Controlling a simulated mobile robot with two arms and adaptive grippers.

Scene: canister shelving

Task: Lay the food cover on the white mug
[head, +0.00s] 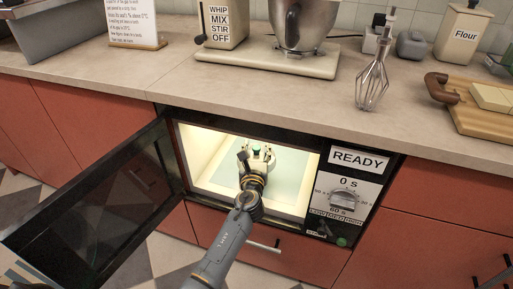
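The microwave (356,160) stands open in the counter front, and its cavity is lit. My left gripper (257,154) is inside the cavity, reaching in from below. A small dark green knob (256,149) shows between its fingertips; it may be the handle of the food cover. A pale greenish, see-through area lies around the gripper, but I cannot make out a clear outline of the cover. I cannot tell whether the fingers are closed on the knob. I cannot pick out the white mug; the gripper may hide it. My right gripper is not in view.
The open microwave door (92,205) juts out at the left of the arm. Above, the counter (200,85) carries a mixer (285,62), a whisk (373,82), a flour canister (458,35) and a cutting board (480,115). Red drawers surround the microwave.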

